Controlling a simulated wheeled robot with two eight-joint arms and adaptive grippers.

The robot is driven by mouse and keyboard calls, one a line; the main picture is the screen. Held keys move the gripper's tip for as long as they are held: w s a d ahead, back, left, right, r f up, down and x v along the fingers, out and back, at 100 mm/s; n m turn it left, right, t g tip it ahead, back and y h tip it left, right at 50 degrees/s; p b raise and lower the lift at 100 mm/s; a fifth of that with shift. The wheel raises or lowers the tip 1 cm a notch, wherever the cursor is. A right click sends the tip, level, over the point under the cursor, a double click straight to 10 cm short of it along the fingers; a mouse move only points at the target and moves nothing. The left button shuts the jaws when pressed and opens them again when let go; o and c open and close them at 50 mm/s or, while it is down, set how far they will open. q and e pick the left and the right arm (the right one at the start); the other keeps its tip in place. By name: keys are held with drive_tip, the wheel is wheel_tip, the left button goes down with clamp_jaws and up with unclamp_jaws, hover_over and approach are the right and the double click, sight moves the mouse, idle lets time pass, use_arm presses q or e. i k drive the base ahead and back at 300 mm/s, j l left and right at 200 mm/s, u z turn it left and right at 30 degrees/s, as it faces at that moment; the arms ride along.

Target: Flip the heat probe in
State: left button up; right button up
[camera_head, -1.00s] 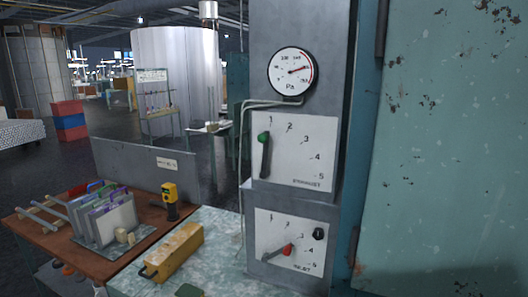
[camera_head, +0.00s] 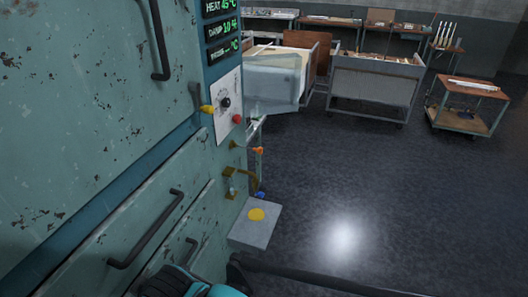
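The instrument side of a green cabinet (camera_head: 95,120) stands at the left in the head view. Its display panel (camera_head: 222,30) has three lines: heat, damp and a third line with no clear number. Below the panel, a yellow-tipped lever (camera_head: 207,109), an orange-tipped lever (camera_head: 257,150) and a brass bracket (camera_head: 229,184) with a blue-tipped piece (camera_head: 260,195) stick out. I cannot tell which is the heat probe. A teal and black part at the bottom looks like mine, but no gripper fingers show.
A white dial plate (camera_head: 228,106) has a black knob and a red button. A grey plate with a yellow disc (camera_head: 257,215) juts out low beside the cabinet. Dark handles are on the cabinet front. Carts and benches (camera_head: 374,88) stand farther back. The floor at right is clear.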

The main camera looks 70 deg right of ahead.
sight(260, 150)
drive_tip(key=z, duration=2.3)
drive_tip(key=i+z, duration=0.25)
drive_tip(key=i, duration=0.15)
drive_tip(key=i+j+z, duration=0.25)
drive_tip(key=i, duration=0.2)
drive_tip(key=l, duration=0.1)
